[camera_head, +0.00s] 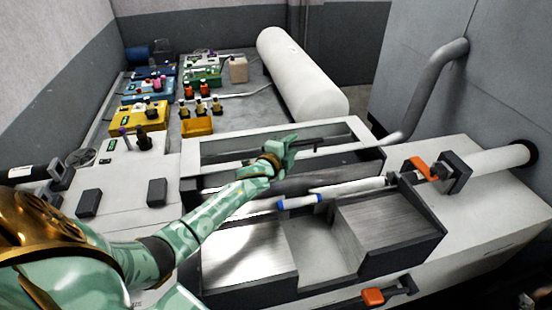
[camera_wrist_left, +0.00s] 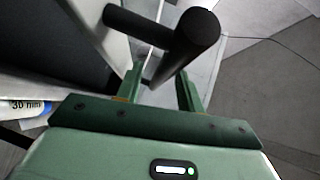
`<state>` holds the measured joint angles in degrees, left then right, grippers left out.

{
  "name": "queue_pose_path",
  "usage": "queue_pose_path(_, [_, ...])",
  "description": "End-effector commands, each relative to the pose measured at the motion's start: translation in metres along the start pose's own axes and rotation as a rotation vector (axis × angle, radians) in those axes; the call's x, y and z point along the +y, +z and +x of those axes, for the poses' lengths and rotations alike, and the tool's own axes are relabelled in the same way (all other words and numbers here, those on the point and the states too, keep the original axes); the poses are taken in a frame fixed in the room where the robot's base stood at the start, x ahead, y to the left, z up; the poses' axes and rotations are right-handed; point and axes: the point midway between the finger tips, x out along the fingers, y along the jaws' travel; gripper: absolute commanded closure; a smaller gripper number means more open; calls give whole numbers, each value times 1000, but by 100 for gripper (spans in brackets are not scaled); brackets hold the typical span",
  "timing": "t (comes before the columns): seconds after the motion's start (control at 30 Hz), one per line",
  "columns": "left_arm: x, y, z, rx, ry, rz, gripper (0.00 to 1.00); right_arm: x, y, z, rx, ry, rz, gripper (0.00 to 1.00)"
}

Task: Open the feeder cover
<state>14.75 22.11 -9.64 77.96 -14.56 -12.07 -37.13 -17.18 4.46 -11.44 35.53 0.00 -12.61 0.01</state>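The feeder cover (camera_head: 214,150) is a pale frame around a see-through opening, lying over the dark feeder box in the head view. A dark handle bar (camera_head: 318,143) stands out from it. In the left wrist view the handle (camera_wrist_left: 196,38) is a thick black bar on a post, running down toward the space between the fingertips. My left gripper (camera_head: 284,150) is at the left end of the handle. Its fingers (camera_wrist_left: 160,88) are apart with a gap showing beside the bar, so no firm grip shows. My right gripper is not in view.
Below the cover, a white bar with blue ends (camera_head: 298,202) lies over the trough. An orange clamp handle (camera_head: 422,168) stands at right and an orange latch (camera_head: 373,296) in front.

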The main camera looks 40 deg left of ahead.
Motion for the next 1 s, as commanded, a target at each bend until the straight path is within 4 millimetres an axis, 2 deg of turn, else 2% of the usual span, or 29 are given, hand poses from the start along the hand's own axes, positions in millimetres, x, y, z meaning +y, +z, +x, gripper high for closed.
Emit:
queue_pose_path(0.3, [2,0,-83,1,4,1,62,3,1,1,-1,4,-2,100])
queue_pose_path(0.5, [2,0,-126,0,3,1,62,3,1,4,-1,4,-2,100])
queue_pose_path(0.7, [0,0,-146,0,1,0,62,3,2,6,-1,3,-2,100])
queue_pose_path(1.0, [0,0,-147,0,1,0,62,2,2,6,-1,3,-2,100])
